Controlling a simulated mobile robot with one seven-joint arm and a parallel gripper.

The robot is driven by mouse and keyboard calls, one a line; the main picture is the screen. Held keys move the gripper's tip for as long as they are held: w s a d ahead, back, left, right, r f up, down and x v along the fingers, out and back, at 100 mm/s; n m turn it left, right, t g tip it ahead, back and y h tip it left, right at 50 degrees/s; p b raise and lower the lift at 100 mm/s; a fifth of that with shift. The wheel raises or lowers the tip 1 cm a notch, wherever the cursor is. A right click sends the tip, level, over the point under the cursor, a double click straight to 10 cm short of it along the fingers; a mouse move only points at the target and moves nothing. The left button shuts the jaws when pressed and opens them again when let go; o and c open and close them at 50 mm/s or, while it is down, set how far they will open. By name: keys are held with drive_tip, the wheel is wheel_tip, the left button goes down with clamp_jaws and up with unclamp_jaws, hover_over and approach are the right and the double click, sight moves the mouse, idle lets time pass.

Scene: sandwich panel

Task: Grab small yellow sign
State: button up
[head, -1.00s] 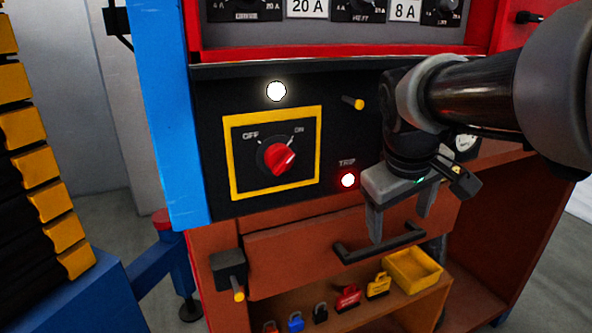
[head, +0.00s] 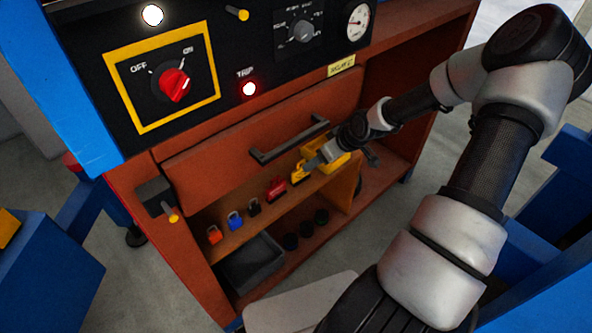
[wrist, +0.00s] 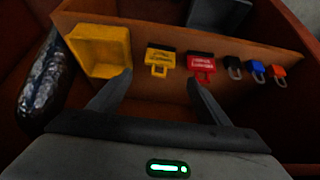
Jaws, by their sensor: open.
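The small yellow sign (head: 298,172), a tag with a loop and dark print, is at the front edge of the brown shelf, between a red tag and a yellow bin. In the wrist view the yellow sign (wrist: 160,58) lies just ahead of and between my fingertips. My gripper (head: 312,163) is open and close to the sign, partly covering it in the head view. The wrist view shows the open gripper (wrist: 158,80) with nothing between its fingers. I cannot tell whether a finger touches the sign.
The red tag (wrist: 201,66) is close beside the right finger in the wrist view. The yellow bin (wrist: 102,50) is by the left finger. Black, blue and orange padlocks (head: 214,235) stand farther along the shelf. A drawer with a black handle (head: 290,140) is above.

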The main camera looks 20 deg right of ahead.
sight(302, 172)
drive_tip(key=b+x, duration=0.4)
drive_tip(key=x, duration=1.3)
drive_tip(key=shift+s, duration=0.2)
drive_tip(key=c, duration=0.8)
